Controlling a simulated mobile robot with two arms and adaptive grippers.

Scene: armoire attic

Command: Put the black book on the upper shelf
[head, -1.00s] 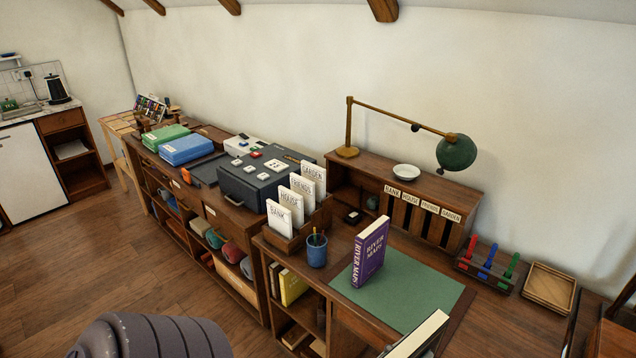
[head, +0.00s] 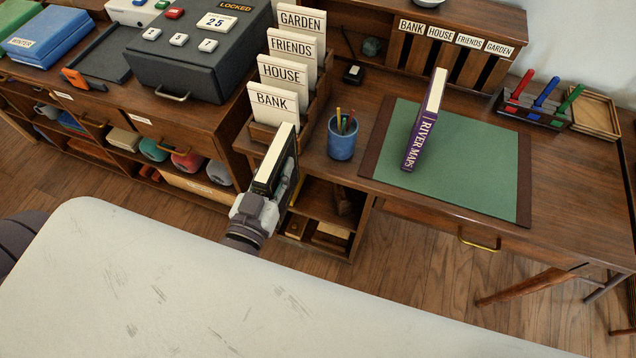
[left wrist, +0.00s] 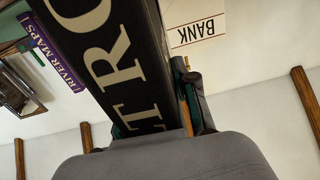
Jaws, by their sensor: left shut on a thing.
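The black book (head: 264,182) is upright with its pale page edge up, in front of the left end of the desk. My left gripper (head: 275,185) is shut on it. The open shelves (head: 350,196) under the desk's left end lie just right of and behind the book. The book and gripper hide part of them. My right gripper is not in view.
A purple book (head: 418,135) stands on the green desk mat (head: 465,160). A blue pencil cup (head: 342,142) and a rack of white cards (head: 273,104) stand near the desk's left edge. Small items lie low in the shelves. A drawer (head: 480,238) is right of them.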

